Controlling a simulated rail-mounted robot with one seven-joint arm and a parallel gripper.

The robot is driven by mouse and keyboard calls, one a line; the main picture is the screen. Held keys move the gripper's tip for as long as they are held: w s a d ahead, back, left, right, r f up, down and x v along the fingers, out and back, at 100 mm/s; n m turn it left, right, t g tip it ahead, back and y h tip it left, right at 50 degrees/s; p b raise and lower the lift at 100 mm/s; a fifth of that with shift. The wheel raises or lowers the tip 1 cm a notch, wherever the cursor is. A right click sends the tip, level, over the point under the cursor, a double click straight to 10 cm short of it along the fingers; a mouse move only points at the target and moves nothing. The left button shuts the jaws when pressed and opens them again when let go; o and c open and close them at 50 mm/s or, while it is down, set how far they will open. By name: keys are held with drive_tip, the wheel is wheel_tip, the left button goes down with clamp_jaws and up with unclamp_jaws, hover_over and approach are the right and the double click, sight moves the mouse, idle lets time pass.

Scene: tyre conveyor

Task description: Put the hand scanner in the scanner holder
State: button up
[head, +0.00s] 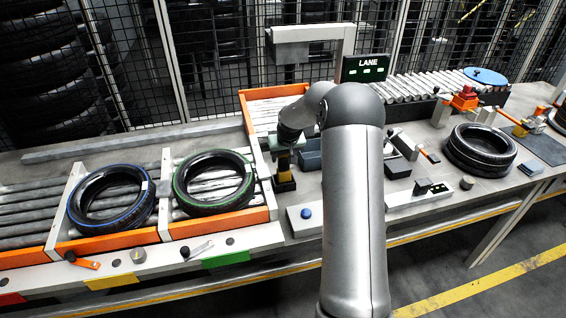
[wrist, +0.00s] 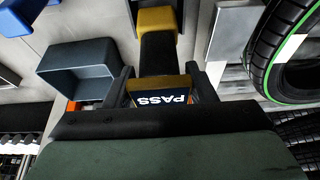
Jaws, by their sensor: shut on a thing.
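The hand scanner (wrist: 158,50) is a dark bar with yellow ends and a small screen reading PASS, upside down in the wrist view. My gripper (wrist: 157,88) is shut on it, one dark finger on each side. In the head view the scanner (head: 285,178) hangs below my gripper (head: 284,153), its yellow end lowest. I cannot tell whether it touches the table. The likely scanner holder, a blue-grey open box (wrist: 78,72), is beside the scanner, apart from it and seemingly empty. In the head view this box (head: 309,163) is just right of my gripper, partly hidden by my arm.
A green-striped tyre (head: 213,184) and a blue-striped tyre (head: 111,197) lie in orange-edged bays at left. A blue button (head: 306,213) sits at the front edge. A dark bin (head: 397,169) and another tyre (head: 480,150) stand at right. A LANE sign (head: 367,68) is behind.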

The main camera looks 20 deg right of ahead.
sight(284, 163)
drive_tip(key=shift+f, duration=1.55)
drive_tip(key=shift+f, duration=0.1)
drive_tip(key=o, duration=1.4)
